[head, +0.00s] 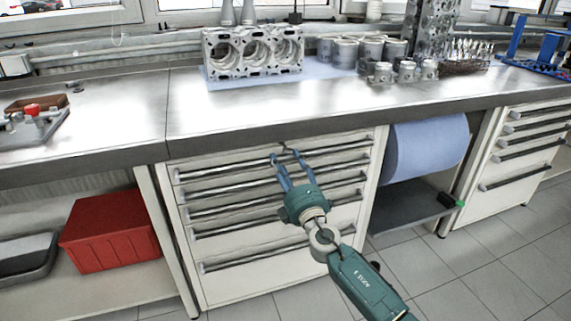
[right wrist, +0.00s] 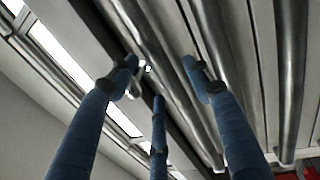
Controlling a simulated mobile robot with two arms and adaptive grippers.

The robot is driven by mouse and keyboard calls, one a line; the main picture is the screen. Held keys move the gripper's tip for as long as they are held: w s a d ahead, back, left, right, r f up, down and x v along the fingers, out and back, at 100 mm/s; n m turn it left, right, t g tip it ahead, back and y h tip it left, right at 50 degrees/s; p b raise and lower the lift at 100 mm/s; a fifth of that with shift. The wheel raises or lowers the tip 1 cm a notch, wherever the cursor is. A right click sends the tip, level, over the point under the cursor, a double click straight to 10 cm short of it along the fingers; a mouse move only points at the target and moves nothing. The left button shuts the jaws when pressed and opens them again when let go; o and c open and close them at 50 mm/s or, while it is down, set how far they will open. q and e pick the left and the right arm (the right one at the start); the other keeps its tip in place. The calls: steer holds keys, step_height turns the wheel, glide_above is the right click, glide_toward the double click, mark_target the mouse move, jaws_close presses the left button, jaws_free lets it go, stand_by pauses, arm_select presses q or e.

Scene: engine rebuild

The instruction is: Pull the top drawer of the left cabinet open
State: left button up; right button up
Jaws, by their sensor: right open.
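The left cabinet (head: 245,278) is a white unit of stacked drawers under the metal worktop. Its top drawer (head: 222,162) looks closed, with a long metal bar handle (head: 225,171) across its front. My right gripper (head: 287,158) is open with its blue fingers at the top drawer's handle, near the middle. In the right wrist view, its fingers (right wrist: 160,66) are spread on either side of a metal bar (right wrist: 172,85); I cannot tell whether they touch it. My left gripper is not in view.
An engine block (head: 252,52) and several pistons (head: 350,50) stand on the worktop (head: 330,100), which overhangs the drawers. A red bin (head: 108,232) sits on the lower shelf at left. A blue roll (head: 428,146) hangs right of the cabinet. Tiled floor is open at lower right.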

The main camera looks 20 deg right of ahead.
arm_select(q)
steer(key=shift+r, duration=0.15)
arm_select(e)
steer(key=shift+w, duration=0.4)
steer(key=shift+r, duration=0.1)
jaws_close()
steer(key=shift+s, duration=0.2)
